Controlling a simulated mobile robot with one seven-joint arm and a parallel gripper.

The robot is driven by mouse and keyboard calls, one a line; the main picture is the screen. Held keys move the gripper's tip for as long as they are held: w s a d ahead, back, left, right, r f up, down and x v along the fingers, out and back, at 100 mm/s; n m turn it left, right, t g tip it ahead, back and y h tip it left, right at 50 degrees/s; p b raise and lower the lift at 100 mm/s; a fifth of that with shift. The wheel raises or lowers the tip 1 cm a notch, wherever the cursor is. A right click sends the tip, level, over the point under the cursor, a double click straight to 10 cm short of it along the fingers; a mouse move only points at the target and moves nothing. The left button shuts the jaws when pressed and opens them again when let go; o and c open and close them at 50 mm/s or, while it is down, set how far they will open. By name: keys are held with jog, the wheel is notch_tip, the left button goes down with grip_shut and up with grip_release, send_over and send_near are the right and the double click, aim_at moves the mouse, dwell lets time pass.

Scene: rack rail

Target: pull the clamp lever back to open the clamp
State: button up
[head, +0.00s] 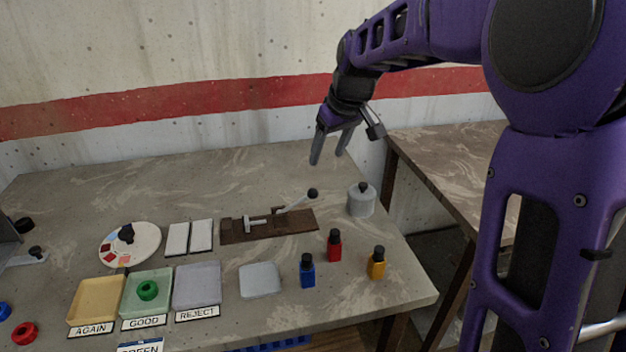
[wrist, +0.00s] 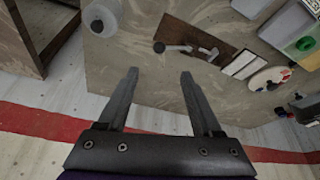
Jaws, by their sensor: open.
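The clamp sits on a dark wooden base (head: 240,230) in the middle of the table. Its metal lever (head: 295,204) slants up to the right and ends in a black knob (head: 313,193). In the wrist view the lever (wrist: 178,48) and its knob (wrist: 159,47) show beyond the fingertips, left of the metal plunger part (wrist: 208,53). My gripper (head: 331,161) is open and empty, above the back right of the table, higher than the knob and apart from it. Its two fingers also show in the wrist view (wrist: 160,75).
A grey lidded pot (head: 361,201) stands right of the clamp. Blue (head: 307,271), red (head: 334,245) and yellow (head: 377,263) bottles stand in front. Labelled trays (head: 197,287) line the front left. The table behind the clamp is clear.

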aim_at(316, 190)
jog(key=x, duration=0.7)
jog(key=b+x, duration=0.1)
jog(key=x, duration=0.7)
jog(key=shift+w+r, duration=0.1)
jog(key=shift+w, duration=0.1)
grip_shut()
jog(key=shift+d, duration=0.2)
dwell(0.4)
